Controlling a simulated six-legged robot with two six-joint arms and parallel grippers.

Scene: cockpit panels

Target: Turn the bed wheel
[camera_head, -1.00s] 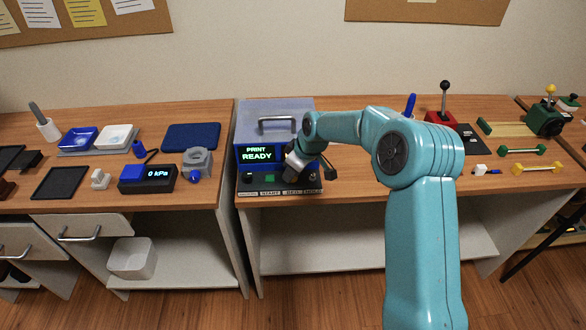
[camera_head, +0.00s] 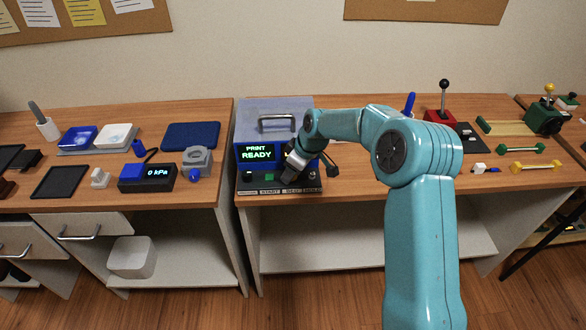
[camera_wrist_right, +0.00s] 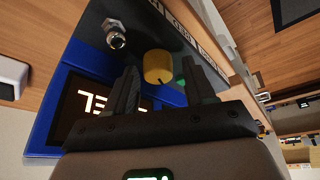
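The printer box (camera_head: 245,128) stands on the right bench, with a clear lid and a lit green "PRINT READY" screen (camera_head: 257,153). My right gripper (camera_head: 290,171) reaches down to its front control ledge and covers part of it. In the right wrist view, a round yellow knob (camera_wrist_right: 157,67), likely the bed wheel, lies between the spread fingers of my right gripper (camera_wrist_right: 160,80). The fingers appear apart from its sides. An orange display (camera_wrist_right: 88,108) starting "73" is partly hidden by a finger. My left gripper is out of view.
A silver toggle switch (camera_wrist_right: 115,35) and a green button (camera_wrist_right: 181,78) are near the knob. A label strip (camera_head: 280,191) runs along the ledge's front edge. On the left bench stand a blue pad (camera_head: 192,136) and a gauge box (camera_head: 147,179) reading 0 kPa.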

